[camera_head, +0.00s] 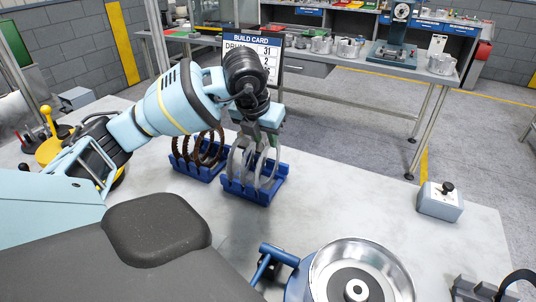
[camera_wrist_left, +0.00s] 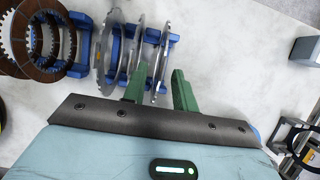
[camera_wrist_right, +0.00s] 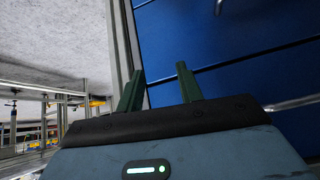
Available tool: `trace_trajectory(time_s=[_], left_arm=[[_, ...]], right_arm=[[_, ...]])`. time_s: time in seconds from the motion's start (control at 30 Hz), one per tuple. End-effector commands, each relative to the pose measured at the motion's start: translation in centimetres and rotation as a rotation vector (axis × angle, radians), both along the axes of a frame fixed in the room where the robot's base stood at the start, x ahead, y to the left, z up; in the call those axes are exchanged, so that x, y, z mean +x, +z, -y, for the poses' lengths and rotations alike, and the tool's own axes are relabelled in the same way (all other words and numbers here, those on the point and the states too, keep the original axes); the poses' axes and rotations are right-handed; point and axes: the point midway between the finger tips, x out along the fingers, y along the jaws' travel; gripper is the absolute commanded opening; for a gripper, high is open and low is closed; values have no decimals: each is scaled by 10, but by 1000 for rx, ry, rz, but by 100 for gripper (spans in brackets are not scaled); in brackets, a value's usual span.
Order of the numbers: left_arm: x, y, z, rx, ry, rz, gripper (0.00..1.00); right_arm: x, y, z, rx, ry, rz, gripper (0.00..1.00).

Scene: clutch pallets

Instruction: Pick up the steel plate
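Several thin steel plates (camera_wrist_left: 104,52) stand on edge in a blue rack (camera_head: 257,193) on the table, also showing in the head view (camera_head: 270,172). My left gripper (camera_wrist_left: 158,78) reaches down over this rack, also in the head view (camera_head: 262,143). Its green fingers are apart. In the left wrist view the lower edge of the rightmost steel plate (camera_wrist_left: 161,62) shows between the fingers; I cannot tell whether they touch it. My right gripper (camera_wrist_right: 157,80) is open and empty in front of a blue panel; it is not in the head view.
Brown friction plates (camera_head: 207,150) stand in a second blue rack (camera_head: 198,172) left of the steel ones. A round metal bowl-like part (camera_head: 358,272) is at the front, a grey button box (camera_head: 440,200) at the right. The table between them is clear.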

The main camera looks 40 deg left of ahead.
Motion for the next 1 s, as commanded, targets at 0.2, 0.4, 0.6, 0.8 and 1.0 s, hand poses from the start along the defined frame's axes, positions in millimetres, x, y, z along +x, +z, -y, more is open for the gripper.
trace_trajectory(time_s=[0.2, 0.4, 0.6, 0.8, 1.0], left_arm=[[15, -27, -2, -1, 0, -3, 28], [20, -40, -4, 0, -1, -1, 28], [21, -41, -4, 0, -1, 0, 28], [20, -41, -4, 0, -1, 0, 3], [20, -40, -4, 0, -1, 0, 0]], right_arm=[[5, 7, 0, 1, 0, 15, 36], [8, 8, 0, 1, -1, 21, 36], [9, 8, 0, 1, -1, 22, 36], [9, 8, 0, 1, -1, 22, 36], [8, 7, 0, 1, -1, 20, 36]])
